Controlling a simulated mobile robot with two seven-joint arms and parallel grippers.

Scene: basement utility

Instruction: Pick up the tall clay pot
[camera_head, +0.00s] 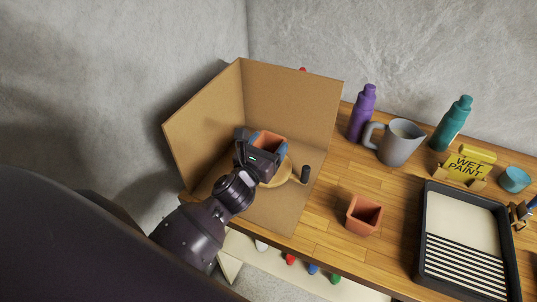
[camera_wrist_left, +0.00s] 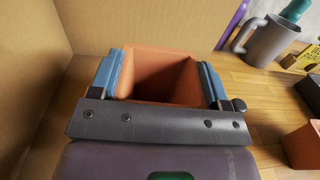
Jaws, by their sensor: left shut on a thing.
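The tall clay pot (camera_head: 268,141) is an orange-brown, square-mouthed pot in front of the cardboard screen. My left gripper (camera_head: 258,145) is shut on it, with one finger on each side of its rim. In the left wrist view the pot (camera_wrist_left: 158,55) sits upright between the blue finger pads of the gripper (camera_wrist_left: 160,80). The gripper hides its lower part, so I cannot tell whether it touches the round wooden disc (camera_head: 280,174) below. A shorter clay pot (camera_head: 364,215) stands on the bench to the right. My right gripper is not in view.
The cardboard screen (camera_head: 295,90) rises behind and left of the held pot. A small dark cylinder (camera_head: 305,173) stands close right. A purple bottle (camera_head: 362,115), grey jug (camera_head: 399,142), teal bottle (camera_head: 452,122), yellow sign (camera_head: 466,167) and black paint tray (camera_head: 431,240) occupy the right side.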

